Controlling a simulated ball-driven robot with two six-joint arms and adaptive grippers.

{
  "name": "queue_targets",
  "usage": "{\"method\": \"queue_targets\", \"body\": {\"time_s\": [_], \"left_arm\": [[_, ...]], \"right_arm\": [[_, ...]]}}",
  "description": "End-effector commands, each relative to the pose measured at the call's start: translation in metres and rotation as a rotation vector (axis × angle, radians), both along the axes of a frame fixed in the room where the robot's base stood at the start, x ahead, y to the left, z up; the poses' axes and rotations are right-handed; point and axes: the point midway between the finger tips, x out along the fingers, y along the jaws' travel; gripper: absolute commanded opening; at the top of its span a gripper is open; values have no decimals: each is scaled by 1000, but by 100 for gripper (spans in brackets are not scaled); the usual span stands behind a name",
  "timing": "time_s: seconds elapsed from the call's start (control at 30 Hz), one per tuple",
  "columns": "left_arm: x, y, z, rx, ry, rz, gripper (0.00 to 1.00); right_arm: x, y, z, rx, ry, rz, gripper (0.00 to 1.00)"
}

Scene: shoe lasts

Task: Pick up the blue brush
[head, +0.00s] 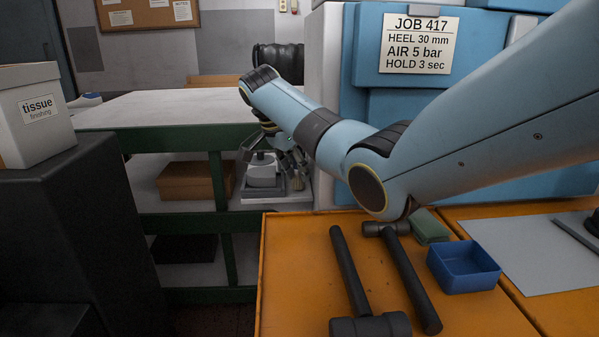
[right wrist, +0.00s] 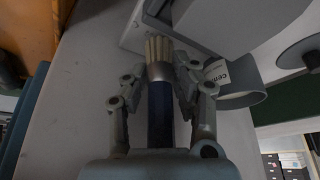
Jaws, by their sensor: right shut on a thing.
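The blue brush (right wrist: 160,125) shows in the right wrist view, with a dark blue handle, a metal ferrule and pale bristles pointing away from the wrist. My right gripper (right wrist: 160,92) is shut on it, a finger on each side near the ferrule. In the head view, my right gripper (head: 287,162) reaches down at the green-framed shelf unit, in front of a grey-white object on its upper shelf. My left gripper is not in view.
A can (right wrist: 238,84) with a partly hidden label stands close to the right finger. A brown box (head: 188,181) sits on the shelf. Two mallets (head: 350,272), a green block (head: 430,226) and a blue tray (head: 465,284) are on the orange bench (head: 290,290).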

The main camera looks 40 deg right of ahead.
Motion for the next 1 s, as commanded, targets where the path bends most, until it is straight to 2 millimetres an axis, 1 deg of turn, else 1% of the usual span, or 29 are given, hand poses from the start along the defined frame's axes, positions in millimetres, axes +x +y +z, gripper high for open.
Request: {"method": "queue_targets", "body": {"time_s": [0.17,0.37,0.47,0.8,0.9,1.0], "left_arm": [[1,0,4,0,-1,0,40],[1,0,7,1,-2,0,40],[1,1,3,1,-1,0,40],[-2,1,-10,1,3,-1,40],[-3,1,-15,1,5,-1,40],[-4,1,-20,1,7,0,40]], "right_arm": [[1,0,27,-1,-4,0,0],[1,0,66,-2,-5,-1,0],[15,18,62,4,-1,2,0],[62,73,62,2,0,3,0],[74,89,62,1,0,3,0],[84,100,61,1,0,1,0]]}}
